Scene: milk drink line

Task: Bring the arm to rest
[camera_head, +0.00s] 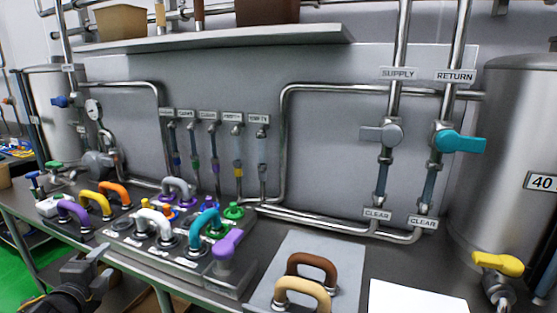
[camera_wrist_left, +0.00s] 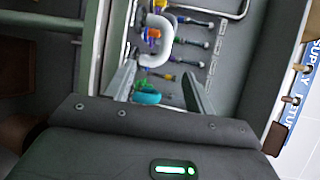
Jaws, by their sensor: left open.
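My left gripper (camera_head: 102,270) is at the lower left of the head view, in front of the bench edge. Its jaws are open with nothing held between them. In the left wrist view its two fingers (camera_wrist_left: 160,78) stand apart, and a white handle (camera_wrist_left: 157,42) and a teal handle (camera_wrist_left: 146,97) show beyond and between them. I cannot tell how far the fingers are from these handles. My right gripper is in neither view.
A panel with several coloured handles, including a purple one (camera_head: 228,243), stands on the bench near the gripper. A grey plate (camera_head: 318,248) carries brown and tan handles. Pipes with grey (camera_head: 381,134) and teal (camera_head: 459,141) valves and a steel tank (camera_head: 510,130) stand right.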

